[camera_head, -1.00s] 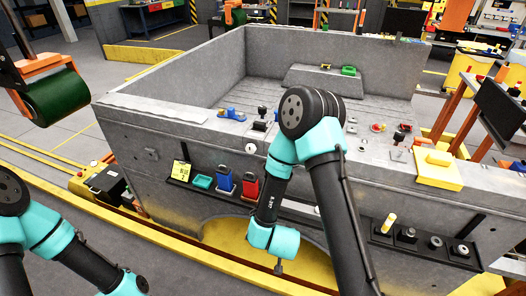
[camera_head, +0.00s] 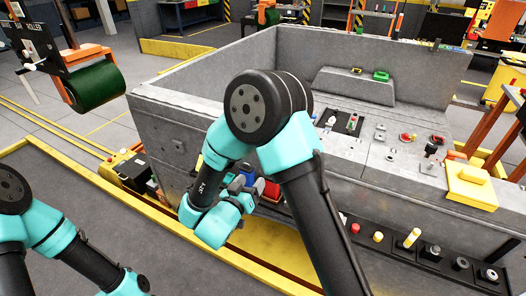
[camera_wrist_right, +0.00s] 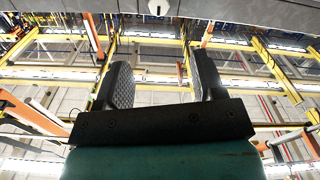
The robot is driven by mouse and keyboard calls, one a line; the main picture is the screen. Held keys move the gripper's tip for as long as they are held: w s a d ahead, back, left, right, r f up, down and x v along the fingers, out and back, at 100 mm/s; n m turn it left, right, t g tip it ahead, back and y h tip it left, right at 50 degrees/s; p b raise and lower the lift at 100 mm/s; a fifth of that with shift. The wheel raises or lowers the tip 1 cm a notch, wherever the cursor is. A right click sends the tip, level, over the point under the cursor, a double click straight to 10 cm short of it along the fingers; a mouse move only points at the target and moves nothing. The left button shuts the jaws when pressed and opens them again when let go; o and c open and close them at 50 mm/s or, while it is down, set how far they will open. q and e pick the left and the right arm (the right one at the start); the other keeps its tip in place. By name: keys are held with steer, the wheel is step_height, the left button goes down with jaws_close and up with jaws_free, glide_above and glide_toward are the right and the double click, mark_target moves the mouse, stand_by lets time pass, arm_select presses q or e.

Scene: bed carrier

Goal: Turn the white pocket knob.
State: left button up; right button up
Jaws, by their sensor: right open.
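A dark knob with a pale top (camera_head: 490,275) sits at the right end of the black tray along the grey bed's front. A similar knob (camera_head: 461,263) is left of it; I cannot tell which is the white pocket knob. In the right wrist view a small white disc with a dark slot (camera_wrist_right: 158,7) is at the top edge, on a grey panel. My right gripper (camera_wrist_right: 163,68) is open, with nothing between its two black fingers. In the head view its fingers are hidden; its wrist is before the bed's left front. My left gripper is out of view.
The grey bed (camera_head: 170,112) fills the middle. A yellow block (camera_head: 472,190) sits on its right corner. A blue item (camera_head: 247,178) and red item (camera_head: 270,190) are partly behind my right arm. A green roller (camera_head: 97,87) hangs at left.

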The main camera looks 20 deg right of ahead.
steer(key=shift+d, duration=0.25)
steer(key=x, duration=1.7)
steer(key=shift+w, duration=0.15)
steer(key=shift+c, duration=0.4)
steer(key=c, duration=0.9)
steer(key=shift+o, duration=0.2)
